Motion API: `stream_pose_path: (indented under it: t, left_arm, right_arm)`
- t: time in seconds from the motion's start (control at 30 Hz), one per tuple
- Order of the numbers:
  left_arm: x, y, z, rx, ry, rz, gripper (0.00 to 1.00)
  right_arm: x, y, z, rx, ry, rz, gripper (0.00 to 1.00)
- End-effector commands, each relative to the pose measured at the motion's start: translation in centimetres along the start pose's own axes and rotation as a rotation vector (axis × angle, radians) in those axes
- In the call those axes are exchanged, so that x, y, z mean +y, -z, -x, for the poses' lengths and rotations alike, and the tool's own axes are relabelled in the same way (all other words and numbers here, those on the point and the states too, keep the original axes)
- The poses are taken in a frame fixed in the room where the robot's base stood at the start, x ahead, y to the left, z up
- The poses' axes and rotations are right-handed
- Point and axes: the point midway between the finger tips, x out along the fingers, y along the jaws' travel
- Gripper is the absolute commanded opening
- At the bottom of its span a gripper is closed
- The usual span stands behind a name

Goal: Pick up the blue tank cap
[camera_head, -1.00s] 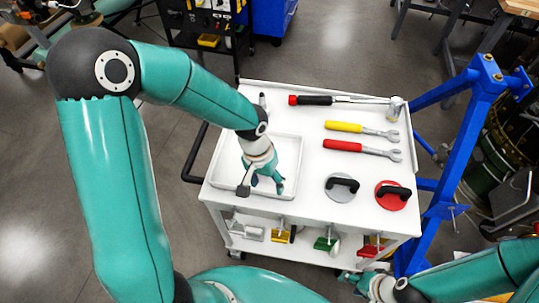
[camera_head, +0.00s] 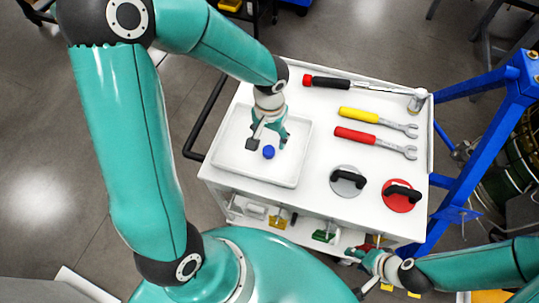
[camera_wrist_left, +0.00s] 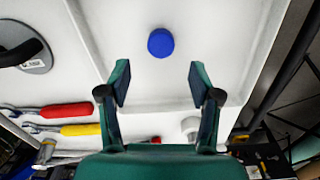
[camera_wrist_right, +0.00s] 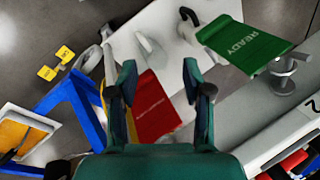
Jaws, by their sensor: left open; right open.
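The blue tank cap (camera_head: 268,152) lies in the shallow white tray (camera_head: 228,160) on the cart. It also shows in the left wrist view (camera_wrist_left: 160,42), beyond the fingertips and roughly centred between them. My left gripper (camera_head: 271,136) is above the tray, just behind the cap in the head view. In the left wrist view it is open and empty (camera_wrist_left: 160,82), apart from the cap. My right gripper (camera_head: 356,254) is low by the cart's front edge. It is open in the right wrist view (camera_wrist_right: 158,82), with a red tag (camera_wrist_right: 152,106) seen beyond and between its fingers.
Right of the tray on the cart top lie a yellow wrench (camera_head: 378,122), a red wrench (camera_head: 375,142), a hammer-like tool (camera_head: 360,85), and grey (camera_head: 347,181) and red (camera_head: 396,197) handled discs. A lower shelf holds tagged valves. A blue frame (camera_head: 505,110) stands right.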

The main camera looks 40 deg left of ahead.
Motion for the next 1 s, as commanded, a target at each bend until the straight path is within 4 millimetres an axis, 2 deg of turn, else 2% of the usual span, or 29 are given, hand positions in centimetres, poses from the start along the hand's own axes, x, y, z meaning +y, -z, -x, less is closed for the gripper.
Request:
stream_pose_path:
  t: [0.03, 0.33, 0.6, 0.9, 1.0]
  left_arm:
    - [0.0, 0.0, -1.1, 0.0, 0.0, 0.001, 0.64]
    - [0.0, -0.1, -2.6, 0.0, 0.0, 0.001, 0.64]
    - [-0.1, -0.4, -6.5, 0.0, -0.001, 0.002, 0.64]
    - [-0.1, -0.4, -6.8, 0.001, -0.001, 0.003, 0.64]
    - [-0.1, -0.4, -6.8, 0.001, -0.001, 0.002, 0.49]
  right_arm:
    - [0.3, 0.0, -0.8, 0.0, 0.0, 0.0, 0.5]
    - [0.6, 0.0, -1.7, 0.001, 0.0, 0.0, 0.5]
    - [1.4, 0.1, -3.9, 0.001, 0.0, 0.0, 0.5]
    - [1.4, 0.1, -4.0, 0.001, 0.0, 0.0, 0.5]
    - [1.4, 0.1, -4.0, 0.001, 0.0, 0.0, 0.5]
